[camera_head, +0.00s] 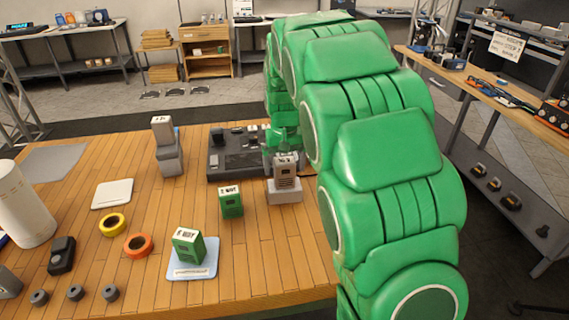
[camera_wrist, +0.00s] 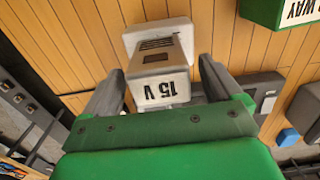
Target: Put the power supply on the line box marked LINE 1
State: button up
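The power supply (camera_wrist: 160,72), a grey block marked 15 V, lies between the fingers of my gripper (camera_wrist: 160,82) in the wrist view. A narrow gap shows at the right finger, so the gripper looks open around it. In the head view, the power supply (camera_head: 286,172) stands upright on a light grey box (camera_head: 284,196), with my gripper (camera_head: 284,152) at its top. No LINE 1 mark can be read. A taller grey box (camera_head: 170,162) carrying a pale block (camera_head: 162,128) stands to the left; any marking there is too small to read.
Green WAY boxes stand on the table, one bare (camera_head: 231,203), one (camera_head: 188,246) on a pale labelled plate (camera_head: 178,274). A dark board (camera_head: 222,172) lies behind. Yellow (camera_head: 112,225) and orange (camera_head: 138,246) tape rolls and a white cylinder (camera_head: 25,205) are left. Bare wood (camera_head: 285,255) is in front.

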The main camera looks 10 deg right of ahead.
notch_tip(320, 180, up, 12)
jog(key=s+d+f, duration=0.1)
jog(key=s+f, duration=0.1)
jog(key=s, duration=1.2)
jog(key=s+f+g, duration=0.1)
jog(key=s+f, duration=0.1)
jog(key=s, duration=1.2)
jog(key=s+d+f, duration=0.1)
jog(key=s+f, duration=0.2)
jog(key=s, duration=1.1)
jog(key=shift+s+d+g, duration=0.25)
jog(key=shift+d+g, duration=0.05)
jog(key=shift+g, duration=0.1)
